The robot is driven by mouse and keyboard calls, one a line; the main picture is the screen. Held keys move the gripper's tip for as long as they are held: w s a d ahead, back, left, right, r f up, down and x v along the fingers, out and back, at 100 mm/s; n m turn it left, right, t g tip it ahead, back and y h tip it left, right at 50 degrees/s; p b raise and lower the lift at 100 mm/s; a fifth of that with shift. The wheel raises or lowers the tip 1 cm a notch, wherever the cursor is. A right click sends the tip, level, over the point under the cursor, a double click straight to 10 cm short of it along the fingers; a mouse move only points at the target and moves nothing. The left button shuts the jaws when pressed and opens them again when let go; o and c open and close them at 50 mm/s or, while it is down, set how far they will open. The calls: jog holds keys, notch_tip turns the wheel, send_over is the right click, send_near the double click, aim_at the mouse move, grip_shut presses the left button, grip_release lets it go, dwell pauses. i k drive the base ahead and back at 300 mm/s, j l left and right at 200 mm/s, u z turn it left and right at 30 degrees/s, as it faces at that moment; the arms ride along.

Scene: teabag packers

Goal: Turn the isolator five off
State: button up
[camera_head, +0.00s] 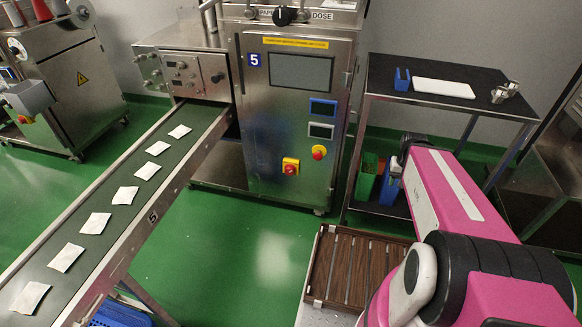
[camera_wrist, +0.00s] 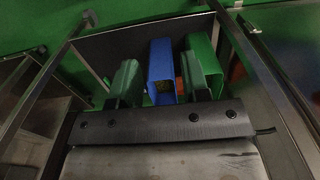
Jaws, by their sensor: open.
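Isolator five appears to be the red rotary handle on a yellow plate (camera_head: 290,166), low on the front of the steel machine marked 5 (camera_head: 254,60). The handle's exact position is too small to read. My gripper (camera_wrist: 163,88) is open and empty, pointing down toward bins under the black-topped side table. In the head view my pink arm is right of the machine, and its end is largely hidden. My gripper is well to the right of the isolator and apart from it.
A red round button (camera_head: 319,152) sits right of the isolator. A conveyor (camera_head: 120,197) with several teabag packets runs at left. The black-topped table (camera_head: 440,80) stands right; a blue bin (camera_wrist: 163,62) shows below my gripper. Green floor before the machine is clear.

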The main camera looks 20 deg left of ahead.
aim_at(290, 169)
jog(key=k+j+u, duration=0.4)
jog(key=j, duration=0.3)
jog(key=k+j+u, duration=0.2)
jog(key=k+j, duration=0.1)
jog(key=j, duration=0.05)
